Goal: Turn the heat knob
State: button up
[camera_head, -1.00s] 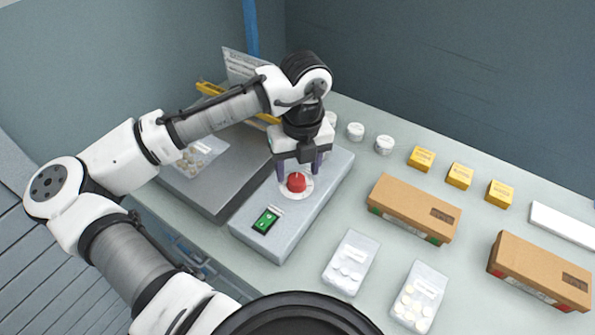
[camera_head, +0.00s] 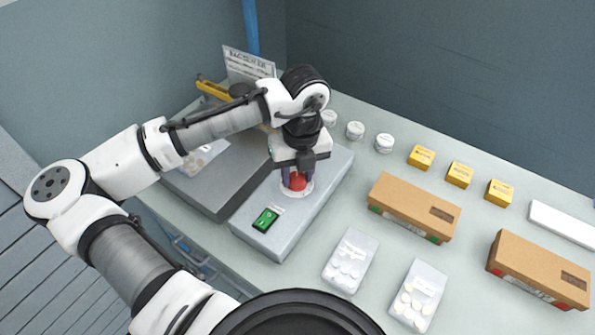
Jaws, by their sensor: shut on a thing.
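The heat knob (camera_head: 298,182) is red and sits on a pale round dial plate (camera_head: 306,193) on top of the grey control box (camera_head: 265,248). A green switch (camera_head: 266,220) is on the same box, nearer the front. My gripper (camera_head: 297,178) points down over the knob, with its dark fingers on either side of it. It is shut on the knob. The fingers and wrist hide part of the knob, and I cannot make out its pointer.
A dark flat plate (camera_head: 215,203) adjoins the box on the left. Brown cartons (camera_head: 415,205), pill bags (camera_head: 350,262), yellow boxes (camera_head: 460,175) and white jars (camera_head: 355,131) stand to the right. A sign (camera_head: 247,63) stands behind my arm. Bare bench lies between the cartons.

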jog(key=m, duration=0.3)
jog(key=shift+m, duration=1.4)
jog(key=o, duration=1)
jog(key=shift+r, duration=0.1)
